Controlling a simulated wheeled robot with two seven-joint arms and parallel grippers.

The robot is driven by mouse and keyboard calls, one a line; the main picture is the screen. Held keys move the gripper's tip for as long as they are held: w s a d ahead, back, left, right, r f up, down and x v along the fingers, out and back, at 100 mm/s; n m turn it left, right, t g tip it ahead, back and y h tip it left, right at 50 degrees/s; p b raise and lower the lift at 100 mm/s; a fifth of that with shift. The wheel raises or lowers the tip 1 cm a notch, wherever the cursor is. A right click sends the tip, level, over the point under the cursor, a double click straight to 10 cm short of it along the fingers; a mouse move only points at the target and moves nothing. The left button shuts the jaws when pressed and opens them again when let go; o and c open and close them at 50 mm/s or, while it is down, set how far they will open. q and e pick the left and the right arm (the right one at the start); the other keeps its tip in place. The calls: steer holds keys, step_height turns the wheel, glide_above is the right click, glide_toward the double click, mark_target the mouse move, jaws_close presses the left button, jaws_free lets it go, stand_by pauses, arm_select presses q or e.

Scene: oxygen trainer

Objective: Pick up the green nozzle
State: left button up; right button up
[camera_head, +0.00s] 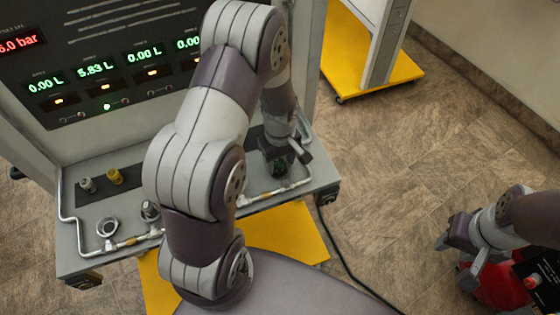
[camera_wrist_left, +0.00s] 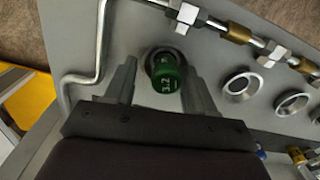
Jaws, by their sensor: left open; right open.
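The green nozzle (camera_wrist_left: 167,78) stands on the grey panel shelf in the left wrist view, with white markings on its side. My left gripper (camera_wrist_left: 160,85) is open, with one finger on each side of the nozzle. I see no clear contact between the fingers and it. In the head view my left gripper (camera_head: 287,152) is at the right part of the shelf, and the nozzle (camera_head: 279,167) shows as a small dark green shape partly hidden by it. My right gripper (camera_head: 464,262) is open at the far right, away from the panel.
The shelf (camera_head: 85,262) carries a metal pipe rail, a yellow nozzle (camera_head: 114,177), a grey fitting (camera_head: 88,184) and empty round sockets (camera_wrist_left: 241,86). A red object (camera_head: 497,285) lies near my right gripper. Open floor (camera_head: 400,180) lies between.

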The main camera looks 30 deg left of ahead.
arm_select(q)
steer(key=shift+s+a+r, duration=0.1)
steer(key=shift+s+a, duration=0.15)
steer(key=shift+s, duration=0.35)
steer(key=shift+c, duration=0.3)
steer(key=c, duration=0.6)
steer(key=shift+w+d, duration=0.1)
steer(key=shift+w, duration=0.15)
steer(key=c, duration=0.4)
steer(key=shift+w, duration=0.15)
jaws_close()
